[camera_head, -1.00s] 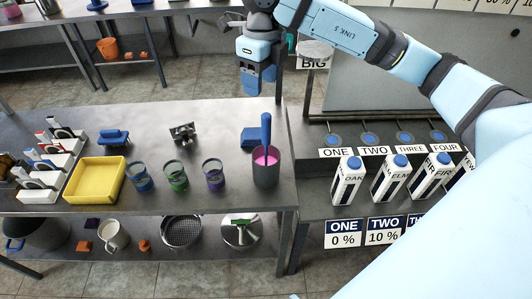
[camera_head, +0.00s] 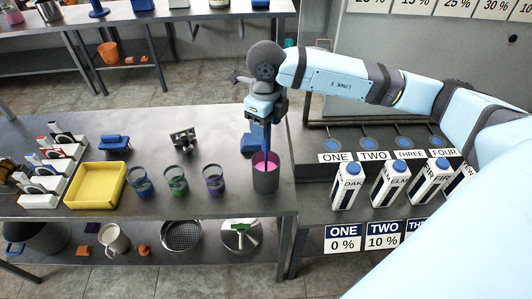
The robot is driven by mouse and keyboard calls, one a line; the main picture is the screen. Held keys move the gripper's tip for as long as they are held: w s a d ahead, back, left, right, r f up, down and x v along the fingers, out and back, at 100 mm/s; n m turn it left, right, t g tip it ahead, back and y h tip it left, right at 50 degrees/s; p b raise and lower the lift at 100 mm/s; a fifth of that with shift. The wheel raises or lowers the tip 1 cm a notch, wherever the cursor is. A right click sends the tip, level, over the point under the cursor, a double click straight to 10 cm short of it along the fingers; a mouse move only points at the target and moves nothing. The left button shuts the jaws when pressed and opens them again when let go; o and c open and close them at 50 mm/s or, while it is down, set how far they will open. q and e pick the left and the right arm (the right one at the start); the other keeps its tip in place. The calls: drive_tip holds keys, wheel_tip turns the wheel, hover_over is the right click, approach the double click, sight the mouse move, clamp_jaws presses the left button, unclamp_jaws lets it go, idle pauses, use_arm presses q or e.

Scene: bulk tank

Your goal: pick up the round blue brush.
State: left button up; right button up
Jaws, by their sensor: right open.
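My right gripper (camera_head: 263,121) is open, pointing down at the top of this handle. I cannot tell whether its fingers are around the handle or touching it. Another blue object (camera_head: 250,143) lies behind the cup, partly hidden. A blue brush-like object (camera_head: 116,143) lies at the left, behind the yellow tray. My left gripper is not in view.
The yellow tray (camera_head: 95,205) and several banded jars (camera_head: 176,180) stand left of the cup. A small metal item (camera_head: 183,139) lies behind them. Several cartons (camera_head: 347,186) stand on the right-hand counter. The table between the jars and its back edge is mostly clear.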

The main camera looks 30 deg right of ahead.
drive_tip(key=shift+f, duration=0.9)
drive_tip(key=c, duration=1)
drive_tip(key=shift+r, duration=0.15)
